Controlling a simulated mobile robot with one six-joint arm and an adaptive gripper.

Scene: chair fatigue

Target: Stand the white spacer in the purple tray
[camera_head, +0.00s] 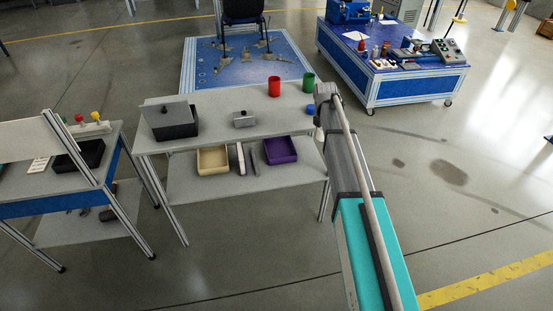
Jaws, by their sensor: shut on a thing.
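The purple tray (281,151) sits on the lower shelf of the grey bench, at its right part, and looks empty. My gripper (318,127) is at the bench's right end, right of the purple tray and mostly hidden by my arm. It is shut on a small white piece (319,134), which shows just left of the arm. This piece may be the white spacer, but it is too small and too covered to be sure. A long white bar (240,158) lies on the lower shelf, left of the purple tray.
A dark grey bar (253,157) and a beige tray (213,161) share the lower shelf. The bench top (215,128) above it carries a dark box (175,122), a small grey box (244,119), a red cup (274,86) and a green cup (308,83). Floor right of my arm is clear.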

